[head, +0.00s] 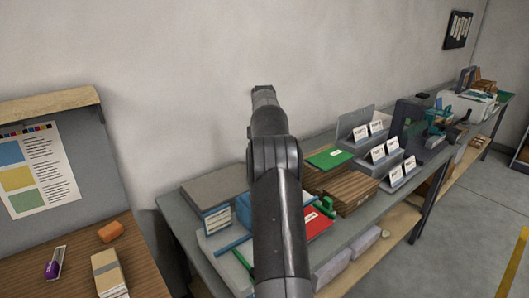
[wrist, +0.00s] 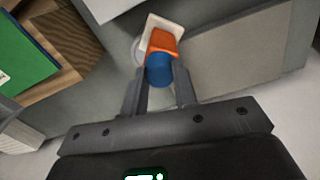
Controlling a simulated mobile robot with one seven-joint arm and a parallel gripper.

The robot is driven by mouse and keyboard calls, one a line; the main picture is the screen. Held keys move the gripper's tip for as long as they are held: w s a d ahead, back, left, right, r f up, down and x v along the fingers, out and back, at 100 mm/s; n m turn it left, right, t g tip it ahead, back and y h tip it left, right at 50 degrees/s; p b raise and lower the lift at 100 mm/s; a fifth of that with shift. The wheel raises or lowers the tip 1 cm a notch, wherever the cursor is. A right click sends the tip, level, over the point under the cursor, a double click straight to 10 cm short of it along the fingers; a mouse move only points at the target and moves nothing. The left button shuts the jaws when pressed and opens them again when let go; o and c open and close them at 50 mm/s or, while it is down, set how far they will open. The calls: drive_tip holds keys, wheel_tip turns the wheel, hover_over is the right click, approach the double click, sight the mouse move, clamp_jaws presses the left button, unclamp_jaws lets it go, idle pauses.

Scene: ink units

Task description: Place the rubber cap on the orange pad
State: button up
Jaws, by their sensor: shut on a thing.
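In the wrist view, my gripper (wrist: 161,78) is shut on a round blue piece, which I take to be the rubber cap (wrist: 159,70). Just beyond the cap is an orange surface (wrist: 164,42), probably the orange pad, with a pale, whitish square piece (wrist: 158,21) behind it. The cap overlaps the near edge of the orange in this view; I cannot tell whether they touch. In the head view, my arm reaches up the middle, and its dark end (head: 263,90) shows against the wall. Cap and fingertips are not visible there.
A grey bench (head: 185,232) along the wall holds a green folder (head: 329,158), wooden boxes (head: 350,190), a red folder (head: 318,222) and card stands (head: 377,153). At the left, a wooden desk (head: 75,268) carries an orange block (head: 110,231) and a purple item (head: 52,268).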

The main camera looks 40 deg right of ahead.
drive_tip(key=shift+f, duration=0.1)
drive_tip(key=o, duration=0.9)
drive_tip(key=shift+o, duration=0.2)
